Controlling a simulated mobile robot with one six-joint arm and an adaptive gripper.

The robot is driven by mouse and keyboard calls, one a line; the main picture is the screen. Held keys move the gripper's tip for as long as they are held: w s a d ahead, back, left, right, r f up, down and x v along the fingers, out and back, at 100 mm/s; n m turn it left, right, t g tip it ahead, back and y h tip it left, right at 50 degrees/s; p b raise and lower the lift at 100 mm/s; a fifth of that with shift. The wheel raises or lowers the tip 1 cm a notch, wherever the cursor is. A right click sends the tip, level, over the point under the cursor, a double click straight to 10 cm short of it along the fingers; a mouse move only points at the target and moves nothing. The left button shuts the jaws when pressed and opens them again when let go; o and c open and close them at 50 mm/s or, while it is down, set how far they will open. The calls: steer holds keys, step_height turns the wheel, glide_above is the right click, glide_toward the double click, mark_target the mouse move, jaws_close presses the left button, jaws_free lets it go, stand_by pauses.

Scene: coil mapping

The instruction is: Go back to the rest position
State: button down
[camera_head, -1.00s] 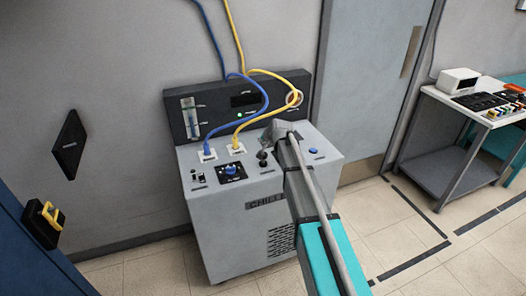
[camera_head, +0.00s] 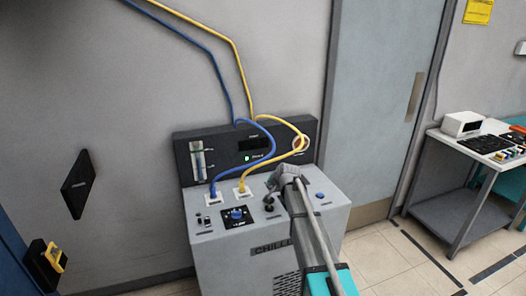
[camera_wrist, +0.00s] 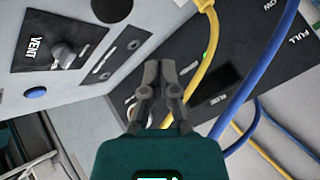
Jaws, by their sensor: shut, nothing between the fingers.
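My gripper (camera_head: 284,178) is in front of the chiller (camera_head: 245,240) in the head view, hiding part of its top and back panel. In the wrist view its dark fingers (camera_wrist: 160,68) are closed together with nothing between them.
A blue hose (camera_head: 222,72) and a yellow hose (camera_head: 240,70) loop from the chiller's top up the wall, close to my gripper. A grey door (camera_head: 385,90) stands behind. A cart (camera_head: 450,215) is at right, with open floor between.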

steer(key=s+d+f+n+g+h, duration=0.1)
steer(key=s+d, duration=0.3)
steer(key=s, duration=0.8)
steer(key=s+d+f+n+g+h, duration=0.1)
steer(key=s+d+g, duration=0.3)
steer(key=s, duration=0.9)
steer(key=s+d+f+n+g+h, duration=0.1)
steer(key=s+d+f+n+g, duration=0.1)
steer(key=s, duration=1.1)
steer(key=shift+s+d+f+g+h, duration=0.15)
steer(key=shift+d+f+g+h, duration=0.25)
steer(key=shift+d+f+g, duration=0.45)
steer(key=shift+r, duration=0.1)
